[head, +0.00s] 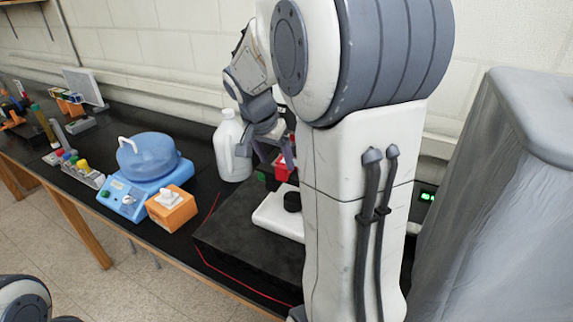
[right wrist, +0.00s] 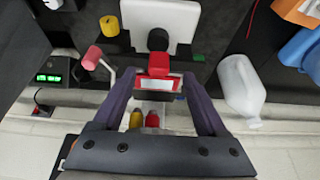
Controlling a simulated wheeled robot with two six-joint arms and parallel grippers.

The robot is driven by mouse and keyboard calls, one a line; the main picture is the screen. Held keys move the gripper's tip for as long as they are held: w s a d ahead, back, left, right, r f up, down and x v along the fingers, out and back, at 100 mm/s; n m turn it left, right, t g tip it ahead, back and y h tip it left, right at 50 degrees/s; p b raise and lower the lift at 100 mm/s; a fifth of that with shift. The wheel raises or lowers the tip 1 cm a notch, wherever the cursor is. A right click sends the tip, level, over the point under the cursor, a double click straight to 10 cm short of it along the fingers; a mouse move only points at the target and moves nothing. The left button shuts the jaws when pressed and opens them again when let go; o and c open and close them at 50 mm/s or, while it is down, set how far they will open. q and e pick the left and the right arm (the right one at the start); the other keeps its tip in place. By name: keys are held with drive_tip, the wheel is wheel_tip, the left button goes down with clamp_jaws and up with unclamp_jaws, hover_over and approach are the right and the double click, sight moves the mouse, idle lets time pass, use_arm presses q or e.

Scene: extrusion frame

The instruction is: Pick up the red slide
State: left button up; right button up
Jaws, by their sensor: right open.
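The red slide (right wrist: 160,64) shows in the right wrist view as a red block, with a red-edged, white-labelled part (right wrist: 148,82) just below it; I cannot tell whether they are one piece. In the head view the red thing (head: 282,171) is partly hidden behind my right gripper and arm. My right gripper (right wrist: 159,76) is open, its two purple-grey fingers on either side of the red parts, with gaps visible. In the head view my right gripper (head: 268,152) is above the back of the black platform. My left gripper is out of view.
A white jug (head: 231,150) stands close left of the gripper. The black platform (head: 235,238) bears a white device (head: 275,216) with a black knob. An orange box (head: 171,208) and blue device (head: 125,198) stand left. A yellow roll (right wrist: 109,26) and pink-headed tool (right wrist: 93,57) lie nearby.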

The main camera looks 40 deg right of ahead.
sight(280, 168)
drive_tip(key=p+x, duration=0.2)
drive_tip(key=x, duration=0.2)
drive_tip(key=shift+d, duration=0.2)
drive_tip(key=shift+d+f, duration=0.15)
drive_tip(key=shift+f, duration=0.45)
drive_tip(key=shift+w, duration=0.1)
clamp_jaws()
